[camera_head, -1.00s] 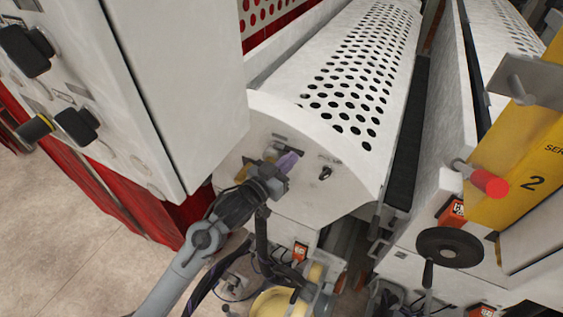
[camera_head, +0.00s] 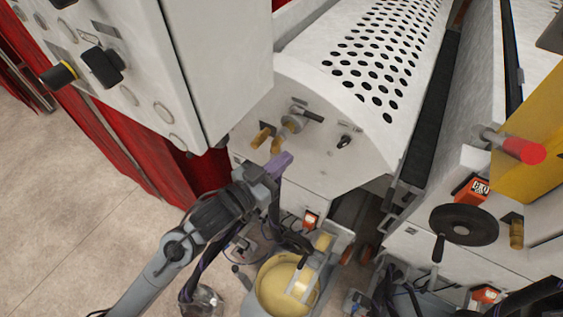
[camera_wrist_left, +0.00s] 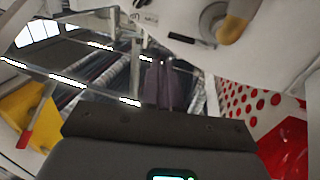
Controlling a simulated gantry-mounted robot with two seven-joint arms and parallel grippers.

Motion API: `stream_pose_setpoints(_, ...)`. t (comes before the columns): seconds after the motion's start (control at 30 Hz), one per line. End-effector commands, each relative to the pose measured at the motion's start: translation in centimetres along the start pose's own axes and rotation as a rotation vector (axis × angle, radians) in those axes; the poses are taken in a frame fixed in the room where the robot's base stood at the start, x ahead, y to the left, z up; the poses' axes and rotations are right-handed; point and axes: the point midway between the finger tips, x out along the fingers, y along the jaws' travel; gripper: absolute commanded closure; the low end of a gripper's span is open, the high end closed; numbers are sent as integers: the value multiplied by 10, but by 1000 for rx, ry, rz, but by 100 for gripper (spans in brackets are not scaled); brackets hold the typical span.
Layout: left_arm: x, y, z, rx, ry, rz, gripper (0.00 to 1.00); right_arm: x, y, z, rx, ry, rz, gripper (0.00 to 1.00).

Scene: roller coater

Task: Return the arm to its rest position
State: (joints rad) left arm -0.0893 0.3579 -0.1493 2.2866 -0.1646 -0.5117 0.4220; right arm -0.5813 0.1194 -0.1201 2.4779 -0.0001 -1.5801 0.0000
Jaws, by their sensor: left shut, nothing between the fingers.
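My left arm comes in from the lower left in the head view. Its left gripper (camera_head: 279,164) has purple fingers and is shut and empty. It is below and apart from the brass-coloured knobs (camera_head: 262,137) on the white end panel (camera_head: 330,155) of the coater. In the left wrist view the shut fingers (camera_wrist_left: 160,85) point toward a mirror-like roller surface. A grey and brass knob (camera_wrist_left: 228,25) shows at the top right there. My right gripper is not in view; part of a dark arm shows at the lower right edge of the head view.
A white control cabinet (camera_head: 215,70) with black knobs stands at upper left. A yellow bucket (camera_head: 287,288) sits below the gripper. A black handwheel (camera_head: 464,225) and a red-tipped handle (camera_head: 524,150) stick out at right. Open floor (camera_head: 60,210) lies at lower left.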

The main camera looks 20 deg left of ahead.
Motion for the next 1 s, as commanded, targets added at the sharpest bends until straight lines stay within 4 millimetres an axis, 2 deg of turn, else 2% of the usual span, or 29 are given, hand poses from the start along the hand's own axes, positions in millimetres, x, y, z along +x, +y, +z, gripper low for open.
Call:
stream_pose_setpoints(0.23, -14, 5, 6, -13, -24, 0, 100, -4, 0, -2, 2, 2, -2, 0)
stream_pose_setpoints(0.37, -27, 12, 21, -66, -82, -6, 100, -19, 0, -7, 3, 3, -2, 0)
stream_pose_setpoints(0.47, -45, 20, 35, -136, -152, -30, 100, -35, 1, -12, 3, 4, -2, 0)
stream_pose_setpoints(0.6, -92, 24, 77, -205, -417, -139, 100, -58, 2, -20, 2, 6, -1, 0)
stream_pose_setpoints(0.73, -143, 26, 115, -209, -701, -213, 100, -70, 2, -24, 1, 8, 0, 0)
stream_pose_setpoints(0.8, -169, 29, 129, -200, -842, -229, 100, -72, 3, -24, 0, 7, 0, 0)
stream_pose_setpoints(0.9, -197, 31, 143, -173, -1005, -231, 100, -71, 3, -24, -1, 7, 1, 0)
stream_pose_setpoints(1.0, -216, 31, 150, -141, -1122, -218, 100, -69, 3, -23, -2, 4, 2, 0)
